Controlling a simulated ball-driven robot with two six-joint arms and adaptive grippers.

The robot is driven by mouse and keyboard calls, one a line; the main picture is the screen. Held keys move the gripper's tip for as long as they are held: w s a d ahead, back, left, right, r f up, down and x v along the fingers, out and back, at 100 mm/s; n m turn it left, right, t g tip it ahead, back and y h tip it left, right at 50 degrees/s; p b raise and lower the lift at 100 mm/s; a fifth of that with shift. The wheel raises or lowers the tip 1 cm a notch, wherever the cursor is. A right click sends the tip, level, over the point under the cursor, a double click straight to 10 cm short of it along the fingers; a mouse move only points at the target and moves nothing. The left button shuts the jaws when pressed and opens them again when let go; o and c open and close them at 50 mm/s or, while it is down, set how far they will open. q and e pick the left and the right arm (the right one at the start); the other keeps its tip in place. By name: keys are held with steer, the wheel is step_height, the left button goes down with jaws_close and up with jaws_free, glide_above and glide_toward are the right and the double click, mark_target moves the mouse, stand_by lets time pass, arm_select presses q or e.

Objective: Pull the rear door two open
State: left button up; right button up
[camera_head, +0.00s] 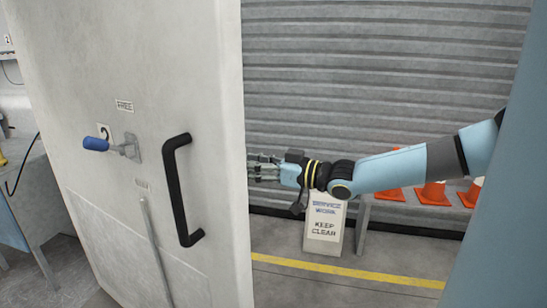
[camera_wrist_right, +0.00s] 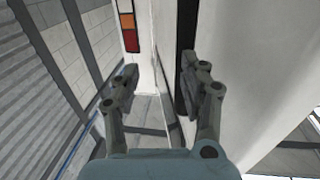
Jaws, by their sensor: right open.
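The pale door (camera_head: 190,60) fills the left of the head view, a black bar handle (camera_head: 176,190) upright on its face. A latch lever with a blue grip (camera_head: 96,144) sits left of the handle, near a small "FREE" label. My right gripper (camera_head: 256,168) is beside the door's right edge, its fingertips close to that edge. In the right wrist view my right gripper (camera_wrist_right: 158,70) has its fingers spread, with the pale door surface (camera_wrist_right: 245,60) to the right. Contact with the door cannot be told. My left gripper is out of view.
A grey roller shutter (camera_head: 380,80) stands behind my right arm. A yellow line (camera_head: 350,274) crosses the floor. A workbench (camera_head: 30,195) is at the far left.

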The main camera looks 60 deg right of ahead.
steer(key=shift+s+d+p, duration=0.3)
steer(key=shift+s+d, duration=0.5)
steer(key=shift+d, duration=0.35)
steer(key=shift+s+d+p, duration=0.3)
steer(key=shift+s+d, duration=0.5)
steer(key=shift+d, duration=0.3)
